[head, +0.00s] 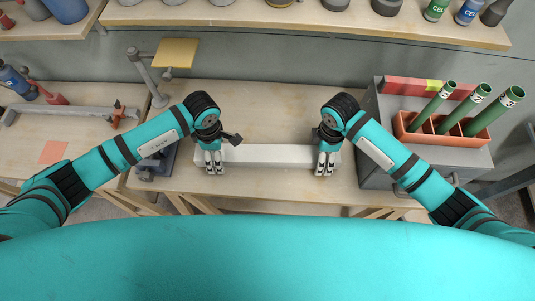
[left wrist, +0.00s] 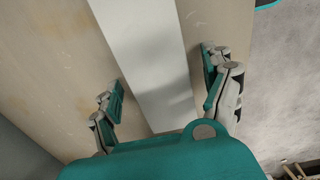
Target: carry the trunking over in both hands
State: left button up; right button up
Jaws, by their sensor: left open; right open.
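The trunking (head: 268,156) is a long white bar lying across the wooden bench in the head view. It also shows in the left wrist view (left wrist: 148,50). My left gripper (head: 214,170) is over the bar near its left end. In the left wrist view its open fingers (left wrist: 165,95) stand on either side of the bar, with gaps between. My right gripper (head: 325,172) is open over the bar near its right end. Its fingers hide part of the bar there, and I cannot tell whether they touch it.
A grey cabinet (head: 375,176) stands at the right, with an orange holder (head: 405,133) of green tubes on top. A clamp stand (head: 148,78) is behind at the left. A shelf (head: 300,22) with bottles runs along the back. The bench (head: 270,105) behind the bar is clear.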

pick_arm(q)
jog(key=c, duration=1.7)
pick_arm(e)
jog(key=c, duration=1.7)
jog(key=shift+o, duration=0.2)
pick_arm(q)
jog(key=shift+r, duration=0.1)
pick_arm(e)
jog(key=shift+r, duration=0.1)
